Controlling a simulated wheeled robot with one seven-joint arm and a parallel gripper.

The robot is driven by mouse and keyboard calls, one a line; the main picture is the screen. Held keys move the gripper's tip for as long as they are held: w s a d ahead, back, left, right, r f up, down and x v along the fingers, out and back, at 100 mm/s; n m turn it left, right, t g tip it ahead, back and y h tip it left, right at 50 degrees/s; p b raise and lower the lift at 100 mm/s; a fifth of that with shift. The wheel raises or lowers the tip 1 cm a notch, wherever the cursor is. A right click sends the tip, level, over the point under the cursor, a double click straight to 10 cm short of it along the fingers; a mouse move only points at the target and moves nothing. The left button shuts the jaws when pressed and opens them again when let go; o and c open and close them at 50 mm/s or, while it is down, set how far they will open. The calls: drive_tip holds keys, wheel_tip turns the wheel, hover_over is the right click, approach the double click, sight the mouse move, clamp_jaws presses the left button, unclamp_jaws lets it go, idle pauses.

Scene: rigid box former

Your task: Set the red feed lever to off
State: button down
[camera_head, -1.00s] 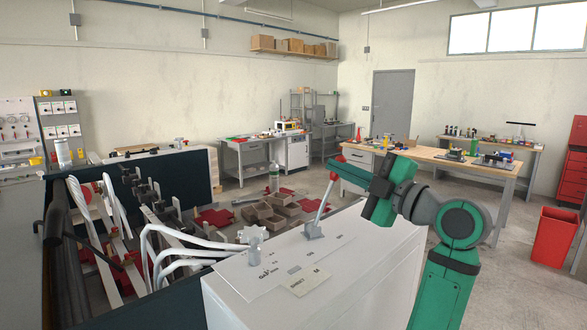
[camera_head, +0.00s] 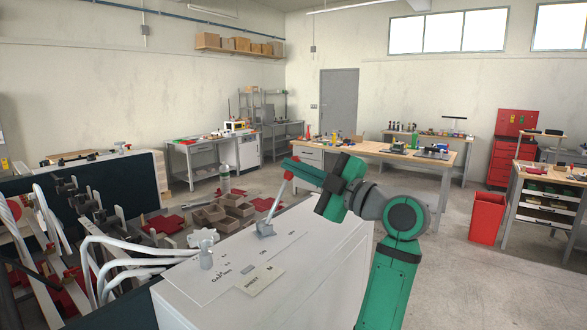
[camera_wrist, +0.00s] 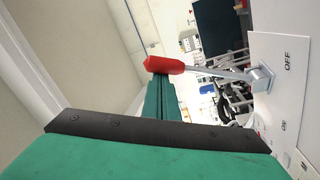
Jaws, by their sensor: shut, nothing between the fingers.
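The feed lever is a slanted grey rod (camera_head: 275,205) on a grey base, with a red knob (camera_wrist: 163,65) at its upper end. It stands on the top of a white cabinet (camera_head: 260,290) and leans up to the right in the head view. The wrist view shows an OFF label (camera_wrist: 290,60) beside the lever base (camera_wrist: 262,79). My gripper (camera_head: 292,166) is shut with nothing between its fingers. In both views its fingertips are at the red knob, which partly hides them; I cannot tell whether they touch.
A grey star-shaped knob (camera_head: 204,240) and a small SHEET M plate (camera_head: 258,281) are on the same cabinet top. Curved white tubes (camera_head: 115,245) and the machine's dark frame lie to the left. Open floor (camera_head: 440,240) lies to the right.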

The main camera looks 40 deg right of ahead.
drive_tip(key=a+r, duration=0.2)
drive_tip(key=a, duration=0.2)
drive_tip(key=v, duration=1)
drive_tip(key=shift+d, duration=0.25)
drive_tip(key=shift+w, duration=0.15)
